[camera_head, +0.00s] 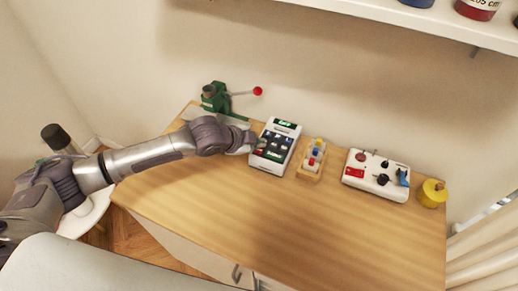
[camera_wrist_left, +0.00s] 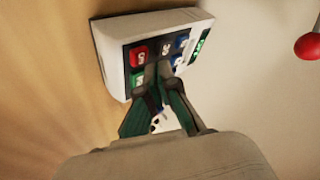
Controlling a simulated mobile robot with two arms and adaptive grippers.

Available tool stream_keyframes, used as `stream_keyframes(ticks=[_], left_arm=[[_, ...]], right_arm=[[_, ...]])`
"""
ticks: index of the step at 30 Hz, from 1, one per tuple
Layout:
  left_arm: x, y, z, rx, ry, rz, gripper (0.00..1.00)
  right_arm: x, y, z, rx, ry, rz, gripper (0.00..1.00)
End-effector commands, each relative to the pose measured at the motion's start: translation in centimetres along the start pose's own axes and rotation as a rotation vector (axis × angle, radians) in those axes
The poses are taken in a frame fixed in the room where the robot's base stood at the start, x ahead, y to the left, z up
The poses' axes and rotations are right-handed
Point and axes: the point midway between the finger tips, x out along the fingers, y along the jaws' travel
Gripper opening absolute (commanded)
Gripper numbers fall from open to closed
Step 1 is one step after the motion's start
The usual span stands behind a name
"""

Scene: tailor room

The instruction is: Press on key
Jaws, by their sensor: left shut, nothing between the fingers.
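A white keypad (camera_head: 281,133) with a dark panel of coloured keys lies on the wooden cabinet top. My left gripper (camera_head: 256,142) reaches it from the left and is shut and empty at the keypad's left side. In the left wrist view the keypad (camera_wrist_left: 108,62) shows a red key (camera_wrist_left: 138,55), a green key (camera_wrist_left: 137,80) and blue keys. The shut fingertips (camera_wrist_left: 164,68) are over the key panel and hide some keys. I cannot tell whether they touch a key. My right gripper is not in view.
A green device with a red-knobbed lever (camera_head: 258,91) stands behind the arm. A wooden block with coloured pegs (camera_head: 311,160), a white control box (camera_head: 376,174) and a yellow button box (camera_head: 432,193) stand to the right. The cabinet top's front (camera_head: 270,222) is clear.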

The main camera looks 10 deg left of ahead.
Motion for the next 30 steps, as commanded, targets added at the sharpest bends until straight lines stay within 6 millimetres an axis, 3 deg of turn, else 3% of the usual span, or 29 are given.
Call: stream_keyframes(ticks=[30], left_arm=[[0.57, 0.4, 0.44, 0.0, 0.0, -0.001, 0.0]], right_arm=[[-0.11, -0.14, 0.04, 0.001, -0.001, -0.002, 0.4]])
